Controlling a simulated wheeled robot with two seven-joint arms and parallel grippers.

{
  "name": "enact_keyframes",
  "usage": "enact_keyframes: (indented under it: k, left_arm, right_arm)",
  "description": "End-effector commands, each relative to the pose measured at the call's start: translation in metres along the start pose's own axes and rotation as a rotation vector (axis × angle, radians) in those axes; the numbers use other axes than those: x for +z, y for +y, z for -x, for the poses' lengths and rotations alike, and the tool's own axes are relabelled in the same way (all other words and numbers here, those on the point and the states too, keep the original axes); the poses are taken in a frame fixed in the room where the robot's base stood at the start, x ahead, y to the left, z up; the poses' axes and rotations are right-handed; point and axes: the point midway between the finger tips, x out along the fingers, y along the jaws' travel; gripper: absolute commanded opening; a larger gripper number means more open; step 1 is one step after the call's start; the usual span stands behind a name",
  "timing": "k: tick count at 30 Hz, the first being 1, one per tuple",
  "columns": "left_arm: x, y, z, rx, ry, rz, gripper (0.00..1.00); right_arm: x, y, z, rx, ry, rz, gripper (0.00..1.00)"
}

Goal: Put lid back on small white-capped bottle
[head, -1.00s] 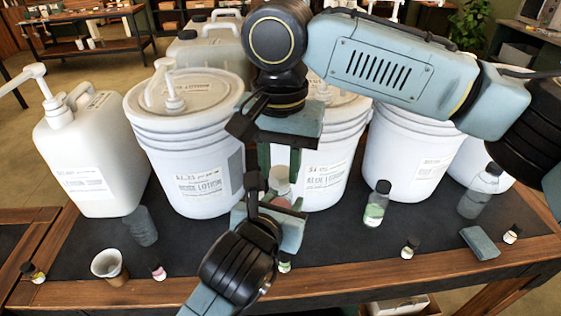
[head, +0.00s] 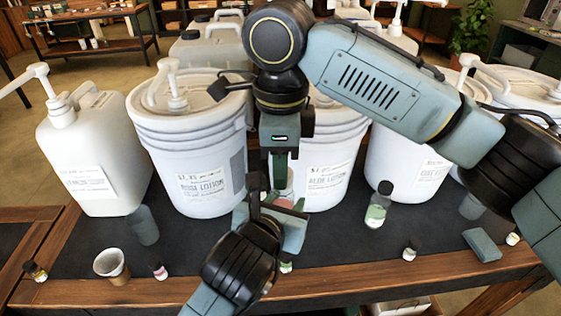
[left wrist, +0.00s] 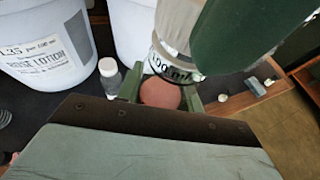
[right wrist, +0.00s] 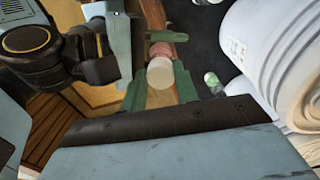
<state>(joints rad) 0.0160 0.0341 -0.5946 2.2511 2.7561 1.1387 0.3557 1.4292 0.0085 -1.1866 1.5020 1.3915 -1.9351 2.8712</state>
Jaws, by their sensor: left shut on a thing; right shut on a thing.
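A clear section marked "100 ml" (left wrist: 172,62) lies between the pink part and my right gripper. The fingers hide whether lid and bottle touch.
White lotion buckets (head: 187,140) and a pump jug (head: 85,165) line the back.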

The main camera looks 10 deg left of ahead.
Motion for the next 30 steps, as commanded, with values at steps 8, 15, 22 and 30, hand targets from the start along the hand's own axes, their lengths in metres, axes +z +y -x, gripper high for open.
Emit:
enact_keyframes:
  k: [8, 15, 22, 30]
  left_arm:
    - [0.000, 0.000, 0.000, 0.001, 0.001, 0.000, 0.00]
    - [0.000, 0.000, 0.000, 0.000, 0.000, 0.000, 0.00]
    - [0.000, 0.000, 0.000, 0.000, -0.001, 0.000, 0.00]
    - [0.000, 0.000, 0.000, 0.000, -0.001, 0.000, 0.00]
  right_arm:
    - [0.000, 0.000, 0.000, -0.001, 0.000, 0.002, 0.52]
    - [0.000, 0.000, 0.000, 0.000, 0.000, 0.003, 0.52]
    - [0.000, 0.000, 0.017, -0.002, -0.001, 0.003, 0.52]
    - [0.000, 0.000, 0.045, 0.000, 0.000, 0.004, 0.52]
